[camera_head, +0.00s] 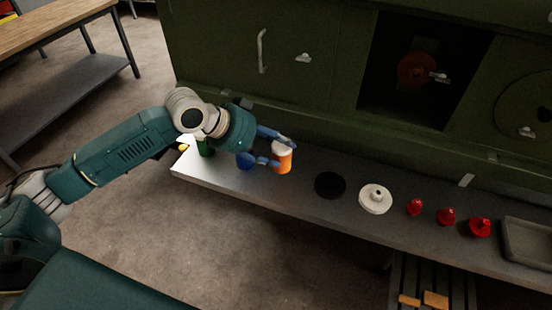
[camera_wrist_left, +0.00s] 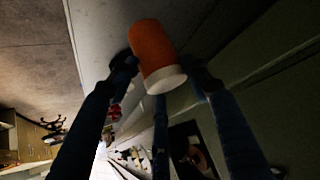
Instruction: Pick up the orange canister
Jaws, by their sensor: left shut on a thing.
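The orange canister (camera_head: 283,162) with a white lid stands upright on the grey metal shelf (camera_head: 230,178) in the head view. My left gripper (camera_head: 279,152) reaches in from the left, its blue fingers around the canister. In the left wrist view the canister (camera_wrist_left: 152,52) lies between the fingers of the left gripper (camera_wrist_left: 160,72), which is shut on it. I cannot tell whether its base touches the shelf. My right gripper is not in view.
The green fuselage wall (camera_head: 225,60) rises behind.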

